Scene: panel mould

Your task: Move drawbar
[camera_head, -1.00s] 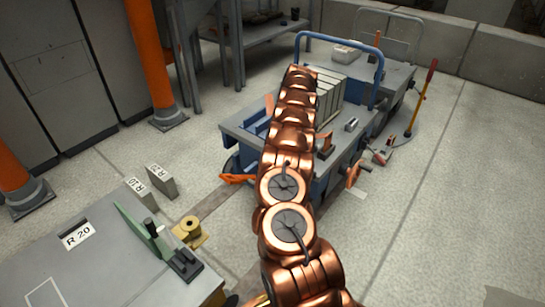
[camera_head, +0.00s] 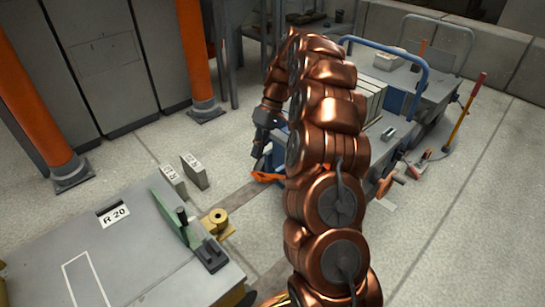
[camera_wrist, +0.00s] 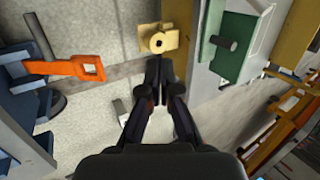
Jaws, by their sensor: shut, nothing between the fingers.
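An orange drawbar (camera_wrist: 75,68) with a looped end sticks out from the blue cart at left in the wrist view. In the head view, the orange drawbar (camera_head: 267,176) shows low at the blue cart's near end, partly behind my arm. My gripper (camera_head: 257,157) hangs pointing down just above and left of it. In the wrist view my gripper (camera_wrist: 159,66) is shut and empty, to the right of the drawbar and apart from it. A yellow hitch with a round hole (camera_wrist: 158,40) lies beyond the fingertips; the yellow hitch (camera_head: 217,222) sits on the grey R 20 cart's edge.
The grey R 20 cart (camera_head: 125,262) carries a green plate (camera_head: 172,217). Two small marked blocks (camera_head: 184,172) stand on the floor. The blue cart (camera_head: 402,128) is partly behind my arm. A red-and-yellow pole (camera_head: 467,110) stands at right. Floor between the carts is clear.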

